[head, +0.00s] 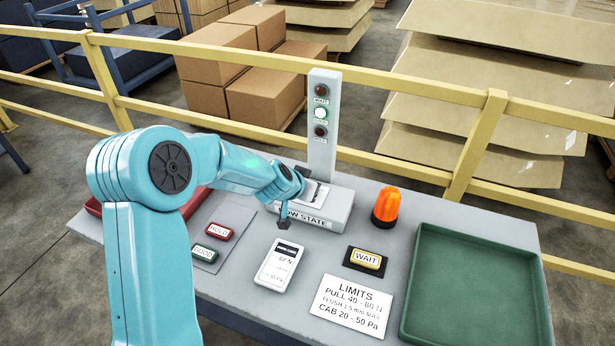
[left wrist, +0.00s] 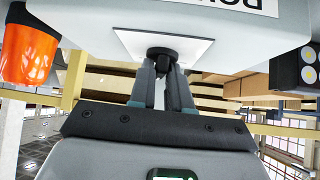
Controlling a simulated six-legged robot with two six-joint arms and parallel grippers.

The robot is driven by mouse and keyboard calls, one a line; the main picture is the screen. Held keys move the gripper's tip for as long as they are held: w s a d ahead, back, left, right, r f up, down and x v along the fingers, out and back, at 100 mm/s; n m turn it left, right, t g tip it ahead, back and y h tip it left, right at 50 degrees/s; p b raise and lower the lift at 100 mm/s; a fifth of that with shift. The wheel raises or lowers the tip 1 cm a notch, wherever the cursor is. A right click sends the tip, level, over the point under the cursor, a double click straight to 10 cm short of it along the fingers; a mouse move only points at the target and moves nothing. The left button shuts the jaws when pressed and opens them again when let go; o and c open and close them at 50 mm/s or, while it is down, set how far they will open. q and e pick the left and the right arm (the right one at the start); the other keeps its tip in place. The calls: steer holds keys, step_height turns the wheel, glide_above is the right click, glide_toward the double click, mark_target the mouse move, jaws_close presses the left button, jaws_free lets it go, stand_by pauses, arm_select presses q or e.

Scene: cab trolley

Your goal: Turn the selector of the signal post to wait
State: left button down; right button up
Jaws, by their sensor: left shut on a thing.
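The signal post (head: 322,150) is a grey column on a low box lettered "...OW STATE" (head: 307,217). Its middle lamp (head: 321,113) is lit whitish green; the top lamp (head: 321,90), labelled WAIT, and the bottom lamp (head: 320,131) are dark. My left gripper (head: 303,184) is at the white plate (head: 318,194) on top of the box. In the left wrist view, its fingers (left wrist: 162,72) are shut on the black selector knob (left wrist: 161,53) in front of the white plate (left wrist: 190,46). The knob's pointing direction is not readable. My right gripper is not in view.
An orange beacon (head: 386,207) stands right of the post. Beside it are a WAIT button (head: 366,259), a LIMITS card (head: 350,303) and a green tray (head: 470,285). HOLD (head: 220,231) and GOOD (head: 205,255) buttons and a handheld meter (head: 279,266) lie in front. A yellow rail (head: 420,88) runs behind.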

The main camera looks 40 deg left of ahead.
arm_select(q)
steer(key=n+y+p, duration=0.1)
steer(key=n+p, duration=0.1)
steer(key=p, duration=0.1)
steer(key=n+g+y+p, duration=0.1)
steer(key=n+y+p, duration=0.1)
steer(key=p, duration=0.2)
steer(key=n+y+p, duration=0.1)
steer(key=n+p, duration=0.1)
steer(key=p, duration=0.1)
steer(key=shift+w+d+r+g+y, duration=0.15)
steer(key=shift+d+r+g+y, duration=0.15)
steer(key=shift+d+g, duration=0.1)
steer(key=shift+f+n+y+p, duration=0.1)
steer(key=shift+n+y+p, duration=0.2)
steer(key=shift+n+p, duration=0.3)
steer(key=shift+w+f+n+g, duration=0.1)
steer(key=shift+n+g, duration=0.3)
steer(key=shift+f+n+g+y, duration=0.1)
steer(key=shift+n+g+y, duration=0.65)
steer(key=shift+n, duration=0.75)
steer(key=c, duration=1.2)
jaws_free()
steer(key=shift+w, duration=0.1)
steer(key=shift+o, duration=0.2)
steer(key=shift+d, duration=0.1)
